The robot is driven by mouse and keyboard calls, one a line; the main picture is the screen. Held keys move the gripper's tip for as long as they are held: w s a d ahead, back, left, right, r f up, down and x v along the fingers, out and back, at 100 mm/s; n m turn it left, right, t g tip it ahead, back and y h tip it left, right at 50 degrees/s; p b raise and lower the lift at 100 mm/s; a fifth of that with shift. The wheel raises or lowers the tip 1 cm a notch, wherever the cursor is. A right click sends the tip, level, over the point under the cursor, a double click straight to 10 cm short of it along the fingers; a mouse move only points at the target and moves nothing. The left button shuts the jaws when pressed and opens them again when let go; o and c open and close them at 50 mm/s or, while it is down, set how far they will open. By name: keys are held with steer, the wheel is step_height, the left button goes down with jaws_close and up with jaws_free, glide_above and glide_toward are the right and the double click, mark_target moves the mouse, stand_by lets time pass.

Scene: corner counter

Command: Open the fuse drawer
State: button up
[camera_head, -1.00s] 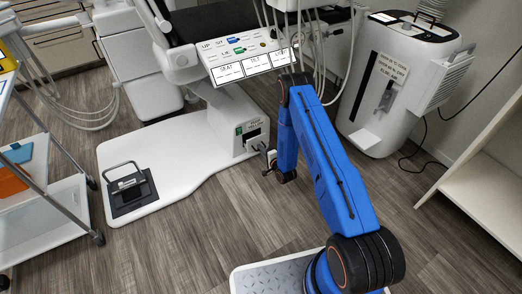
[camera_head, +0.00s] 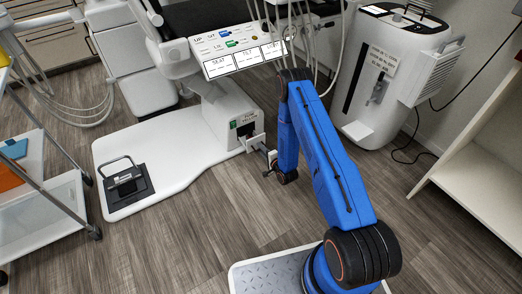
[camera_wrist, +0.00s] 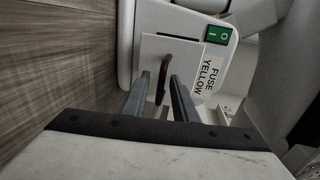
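The fuse drawer has a pale square front (camera_wrist: 152,48) with a thin reddish-brown handle (camera_wrist: 164,78), next to the "FUSE YELLOW" label (camera_wrist: 209,77). In the head view the drawer front (camera_head: 257,141) stands out from the chair's white base housing, with a dark gap (camera_head: 246,129) behind its upper edge. My gripper (camera_wrist: 159,77) has its two grey fingers apart, one on each side of the handle. A gap shows on the left of the handle; whether the right finger touches it I cannot tell. In the head view my gripper (camera_head: 271,160) is at the drawer front.
A green switch (camera_wrist: 217,35) sits beside the label. A foot pedal (camera_head: 126,186) lies on the chair's white base plate (camera_head: 185,150). A white machine (camera_head: 385,80) and shelf (camera_head: 485,165) are at right, a cart (camera_head: 50,205) at left. Wood floor between is clear.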

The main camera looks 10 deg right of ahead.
steer(key=v, duration=1.7)
steer(key=shift+s, duration=0.15)
steer(key=shift+d, duration=0.1)
